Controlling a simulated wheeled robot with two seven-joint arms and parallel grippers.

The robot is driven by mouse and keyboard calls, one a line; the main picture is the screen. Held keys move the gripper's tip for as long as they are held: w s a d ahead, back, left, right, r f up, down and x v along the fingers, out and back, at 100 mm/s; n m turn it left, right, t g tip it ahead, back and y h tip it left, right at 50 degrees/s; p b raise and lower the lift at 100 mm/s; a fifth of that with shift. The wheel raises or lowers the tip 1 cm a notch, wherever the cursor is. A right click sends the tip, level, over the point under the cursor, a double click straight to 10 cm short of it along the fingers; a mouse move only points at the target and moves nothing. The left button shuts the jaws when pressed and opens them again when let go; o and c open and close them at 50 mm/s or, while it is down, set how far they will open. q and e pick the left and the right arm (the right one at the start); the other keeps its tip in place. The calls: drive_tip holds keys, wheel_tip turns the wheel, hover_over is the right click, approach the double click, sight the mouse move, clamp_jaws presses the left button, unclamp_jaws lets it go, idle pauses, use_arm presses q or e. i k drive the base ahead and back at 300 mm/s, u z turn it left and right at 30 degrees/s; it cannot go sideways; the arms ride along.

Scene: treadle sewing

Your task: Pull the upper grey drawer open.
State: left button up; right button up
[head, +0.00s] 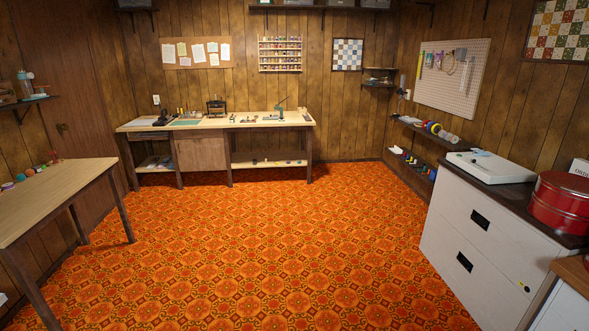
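A light grey cabinet stands at the right with two drawer fronts, one above the other. The upper grey drawer (462,205) has a dark recessed handle (480,219) and looks flush with the cabinet, so it appears closed. The lower drawer (440,247) has a similar dark handle (464,262) and also looks closed. A small yellow and black detail (524,287) sits low on the front near its right edge. Neither of my grippers is in view.
A white device (490,167) and a red round tin (562,203) stand on the cabinet's dark top. A wooden table (55,195) is at the left. The patterned orange floor (260,250) is clear.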

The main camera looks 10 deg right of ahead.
sight(521, 254)
drive_tip(key=z, duration=0.4)
drive_tip(key=i, duration=1.9)
drive_tip(key=z, duration=0.7)
